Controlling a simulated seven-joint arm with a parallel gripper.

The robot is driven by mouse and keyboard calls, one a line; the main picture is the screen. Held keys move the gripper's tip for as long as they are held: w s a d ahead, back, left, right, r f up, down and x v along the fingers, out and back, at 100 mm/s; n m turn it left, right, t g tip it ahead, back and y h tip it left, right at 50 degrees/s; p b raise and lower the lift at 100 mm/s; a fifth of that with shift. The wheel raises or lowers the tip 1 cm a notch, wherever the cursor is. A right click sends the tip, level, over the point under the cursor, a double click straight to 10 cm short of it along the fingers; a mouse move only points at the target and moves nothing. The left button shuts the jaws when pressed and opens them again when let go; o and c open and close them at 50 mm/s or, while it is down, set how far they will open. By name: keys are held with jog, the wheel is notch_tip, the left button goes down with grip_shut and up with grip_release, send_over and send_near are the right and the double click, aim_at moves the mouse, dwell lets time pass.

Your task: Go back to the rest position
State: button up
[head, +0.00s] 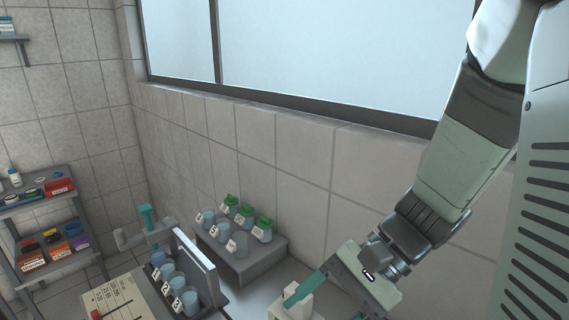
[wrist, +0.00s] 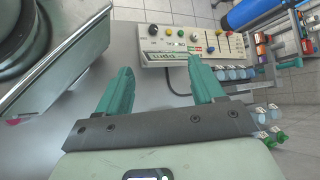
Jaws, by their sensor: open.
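My gripper (wrist: 160,68) is open in the wrist view, with its two green fingers apart and nothing between them. A bare grey surface lies behind the gap. In the head view my gripper (head: 300,296) is low at the right of centre, partly cut off by the bottom edge. One green finger shows clearly there; the other is mostly hidden. The control panel (wrist: 182,46) with knobs and sliders is beyond the fingertips in the wrist view. It also shows at the bottom left of the head view (head: 117,300).
A rack of labelled cups (head: 183,292) stands beside the panel. A grey step (head: 254,263) holds cups and green-lidded jars by the tiled wall. A shelf (head: 50,262) with coloured boxes is at far left.

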jog(key=s+d+r+n+t+h, duration=0.1)
jog(key=d+r+n+t+h, duration=0.2)
jog(key=r, duration=0.4)
jog(key=s+d+r+n+t+h, duration=0.1)
jog(key=d+r+n+t+h, duration=0.2)
jog(key=r+n+t+h, duration=0.1)
notch_tip(320, 180, up, 3)
jog(key=shift+s+d+f+t+h, duration=0.1)
jog(key=shift+s+d+t+h, duration=0.15)
jog(key=shift+t+h, duration=0.7)
